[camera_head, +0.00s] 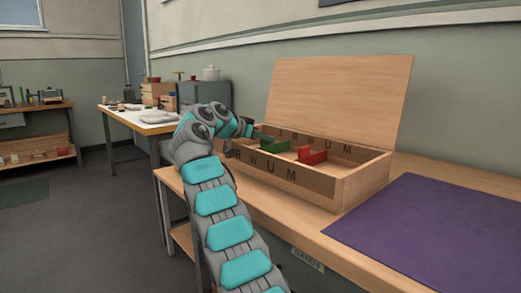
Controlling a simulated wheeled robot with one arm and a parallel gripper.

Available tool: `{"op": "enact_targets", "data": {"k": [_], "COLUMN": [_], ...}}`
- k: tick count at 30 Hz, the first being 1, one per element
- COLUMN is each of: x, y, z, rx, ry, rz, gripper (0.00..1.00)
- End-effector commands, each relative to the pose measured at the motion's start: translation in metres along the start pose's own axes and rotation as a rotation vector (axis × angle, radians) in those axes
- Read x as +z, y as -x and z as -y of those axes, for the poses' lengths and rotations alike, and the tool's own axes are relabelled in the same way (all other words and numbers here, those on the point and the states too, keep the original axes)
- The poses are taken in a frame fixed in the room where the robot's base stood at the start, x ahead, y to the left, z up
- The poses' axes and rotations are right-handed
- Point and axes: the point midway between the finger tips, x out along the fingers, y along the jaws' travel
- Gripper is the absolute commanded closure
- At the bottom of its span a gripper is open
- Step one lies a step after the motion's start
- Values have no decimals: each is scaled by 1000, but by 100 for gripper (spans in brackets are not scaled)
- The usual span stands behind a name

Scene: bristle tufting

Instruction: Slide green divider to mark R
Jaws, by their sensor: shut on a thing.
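An open wooden box (362,182) stands on the bench with its lid (340,95) raised. Dark letters R, W, U, M (275,167) run along its front wall, and similar letters show on the inside back wall. The green divider (274,146) stands upright inside, towards the left. My gripper (257,134) reaches over the box's left end and is shut on the green divider; the fingertips are small and partly hidden. A red divider (312,156) stands to the right of the green one. The green divider's exact alignment with mark R is hard to tell.
A purple mat (435,228) lies on the bench to the right of the box. My arm crosses in front of the box's left end. Another table (120,112) with crates and a pot stands behind on the left.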

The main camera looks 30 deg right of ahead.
Motion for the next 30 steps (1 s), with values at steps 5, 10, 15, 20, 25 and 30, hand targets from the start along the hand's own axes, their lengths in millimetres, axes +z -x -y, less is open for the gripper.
{"op": "enact_targets", "data": {"k": [5, 10, 15, 20, 25, 30], "x": [4, 1, 0, 0, 0, 0], "y": [-2, -1, 0, 0, 0, 0], "z": [-17, -23, -23, -23, -23, -23], "rx": [0, 1, 1, 1, 0, 0], "ry": [-3, -1, 0, 0, 0, 0], "rz": [-1, 0, 1, 1, 1, 1], "gripper": [100, 100, 100, 79, 60, 52]}}
